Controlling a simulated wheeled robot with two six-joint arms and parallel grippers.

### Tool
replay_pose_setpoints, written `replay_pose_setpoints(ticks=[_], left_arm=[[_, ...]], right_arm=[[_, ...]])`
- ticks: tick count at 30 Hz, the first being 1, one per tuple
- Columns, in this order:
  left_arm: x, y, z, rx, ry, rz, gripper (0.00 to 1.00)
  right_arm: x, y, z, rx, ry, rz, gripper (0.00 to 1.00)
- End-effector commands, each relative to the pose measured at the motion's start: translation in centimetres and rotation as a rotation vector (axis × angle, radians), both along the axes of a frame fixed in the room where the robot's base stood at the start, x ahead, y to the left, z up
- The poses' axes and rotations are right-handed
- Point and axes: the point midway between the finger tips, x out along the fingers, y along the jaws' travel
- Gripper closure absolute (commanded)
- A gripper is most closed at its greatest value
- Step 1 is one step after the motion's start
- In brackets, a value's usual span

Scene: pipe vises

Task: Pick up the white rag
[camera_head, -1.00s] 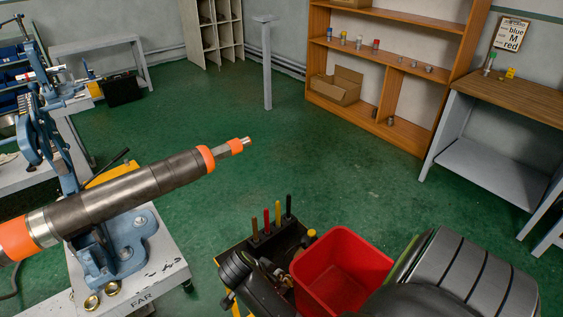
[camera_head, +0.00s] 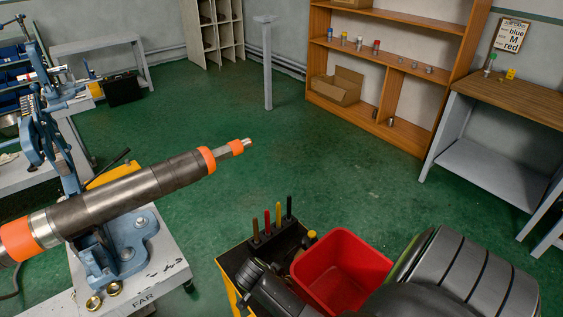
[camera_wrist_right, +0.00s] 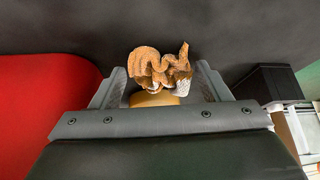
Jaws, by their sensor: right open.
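In the right wrist view, a crumpled brown-orange cloth (camera_wrist_right: 152,66) lies between the fingertips of my right gripper (camera_wrist_right: 161,70). A small white patterned piece (camera_wrist_right: 183,84) shows at its lower right; I cannot tell whether it is a separate white rag or part of the same bundle. The fingers are apart on both sides of the bundle, and the gripper is open. In the head view, my right arm comes in from the bottom right, and its dark wrist is low beside the red bin; the fingertips cannot be made out there. My left gripper is not in view.
A red bin (camera_head: 341,270) stands right of a dark tool holder (camera_head: 270,240) with several coloured handles. A tan round thing (camera_wrist_right: 155,99) sits below the cloth. A large pipe (camera_head: 125,195) is held in a blue vise (camera_head: 115,260) at left. Green floor beyond is open.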

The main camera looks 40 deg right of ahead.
Motion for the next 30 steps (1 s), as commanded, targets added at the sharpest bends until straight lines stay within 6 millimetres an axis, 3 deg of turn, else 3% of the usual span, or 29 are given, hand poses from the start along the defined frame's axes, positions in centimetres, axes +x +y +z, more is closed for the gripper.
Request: replay_pose_setpoints(ticks=[1,9,30], left_arm=[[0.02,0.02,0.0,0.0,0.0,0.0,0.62],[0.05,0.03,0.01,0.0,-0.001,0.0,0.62],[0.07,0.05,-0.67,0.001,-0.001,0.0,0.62]], right_arm=[[0.01,0.01,0.02,0.0,0.0,0.0,0.32],[0.02,0.03,0.03,0.0,0.0,0.0,0.64],[0.7,0.52,0.59,0.0,-0.004,0.0,0.67]])
